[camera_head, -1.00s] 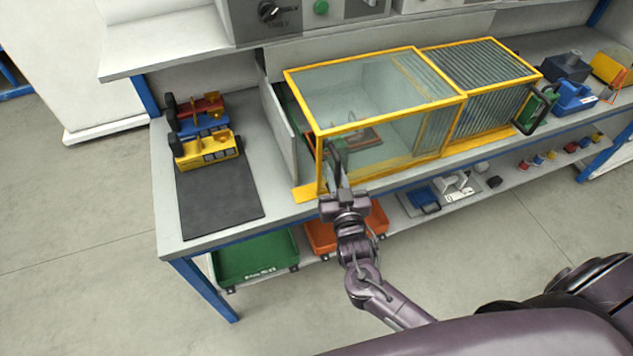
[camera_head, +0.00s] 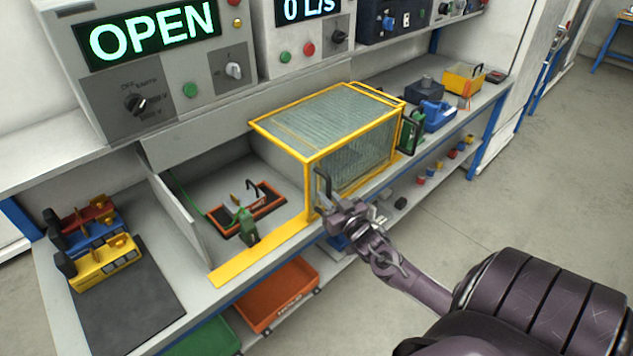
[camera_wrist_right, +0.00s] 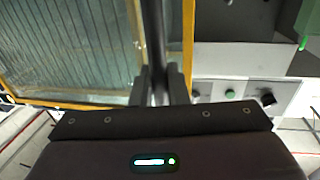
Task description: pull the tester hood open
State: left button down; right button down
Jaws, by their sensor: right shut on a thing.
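The tester hood (camera_head: 340,130) is a yellow-framed glass cover on the bench. It sits slid to the right, over the ribbed section, and the tester bay (camera_head: 205,165) to its left is uncovered. A display (camera_head: 155,32) above reads OPEN. My right gripper (camera_head: 328,204) is at the hood's front left corner, shut on its dark upright handle (camera_head: 321,183). In the right wrist view the handle (camera_wrist_right: 154,50) runs between the fingers, with the hood's yellow frame (camera_wrist_right: 187,50) behind it. My left gripper is not in view.
An orange-rimmed tray (camera_head: 262,213) with a green tool (camera_head: 243,225) lies in the open bay. A dark mat (camera_head: 130,305) and several colored devices (camera_head: 103,262) are at the left. A green-handled item (camera_head: 411,130) and a blue one (camera_head: 437,115) stand right of the hood.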

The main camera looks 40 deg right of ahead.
jog(key=shift+d, duration=0.25)
jog(key=c, duration=1.5)
grip_release()
jog(key=shift+s+a+b, duration=0.2)
jog(key=shift+s+a, duration=0.05)
jog(key=shift+s, duration=1.05)
jog(key=shift+s+a+b, duration=0.2)
jog(key=shift+s, duration=1.05)
jog(key=shift+s+a+b, duration=0.2)
jog(key=shift+s+a, duration=0.05)
jog(key=shift+s, duration=1.05)
jog(key=shift+f, duration=0.1)
